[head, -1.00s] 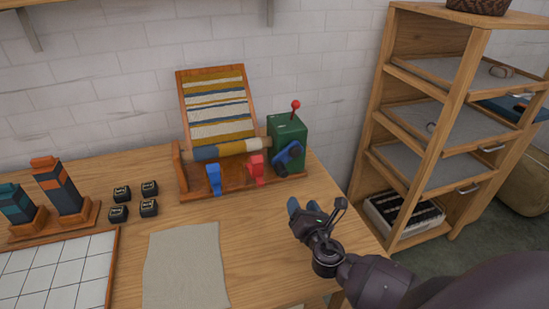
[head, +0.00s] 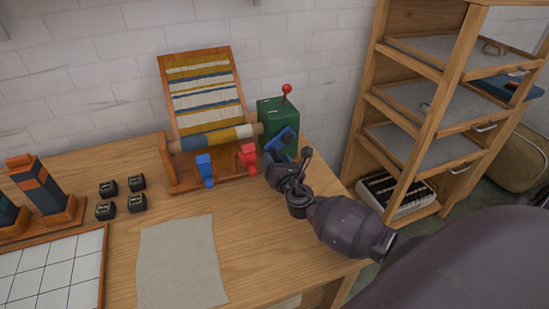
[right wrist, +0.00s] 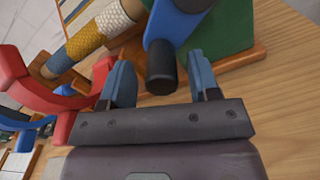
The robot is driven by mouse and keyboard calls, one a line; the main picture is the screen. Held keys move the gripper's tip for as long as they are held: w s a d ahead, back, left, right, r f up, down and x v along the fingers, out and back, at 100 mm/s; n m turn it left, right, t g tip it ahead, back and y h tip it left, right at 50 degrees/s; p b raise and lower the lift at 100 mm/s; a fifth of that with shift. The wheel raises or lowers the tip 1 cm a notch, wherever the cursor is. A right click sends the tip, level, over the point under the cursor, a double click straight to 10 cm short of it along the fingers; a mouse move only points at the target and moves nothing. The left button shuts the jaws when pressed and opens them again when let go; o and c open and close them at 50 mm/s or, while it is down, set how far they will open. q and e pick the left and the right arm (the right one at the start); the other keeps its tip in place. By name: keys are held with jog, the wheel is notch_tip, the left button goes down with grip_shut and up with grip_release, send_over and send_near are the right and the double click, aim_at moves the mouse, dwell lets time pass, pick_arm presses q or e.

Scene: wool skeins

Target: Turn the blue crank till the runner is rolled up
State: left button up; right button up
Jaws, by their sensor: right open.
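The striped runner (head: 205,88) lies on a tilted wooden board, its lower end wound on a roller (head: 213,138). The roller also shows in the right wrist view (right wrist: 88,42). A green box (head: 278,118) with a red-knobbed lever stands at the roller's right end. The blue crank (head: 281,143) is on the box's front. In the right wrist view the crank's dark handle (right wrist: 161,68) lies between my right gripper's blue fingers, apart from both. My right gripper (head: 280,168) is open and close to the crank. My left gripper is out of view.
A blue clamp (head: 205,168) and a red clamp (head: 247,157) stand before the roller; the red one is close left of my right gripper. Several black jars (head: 122,196), a cloth (head: 180,262) and a white grid board (head: 50,275) lie left. A shelf (head: 425,120) stands right.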

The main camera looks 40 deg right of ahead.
jog(key=shift+x, duration=0.85)
grip_shut()
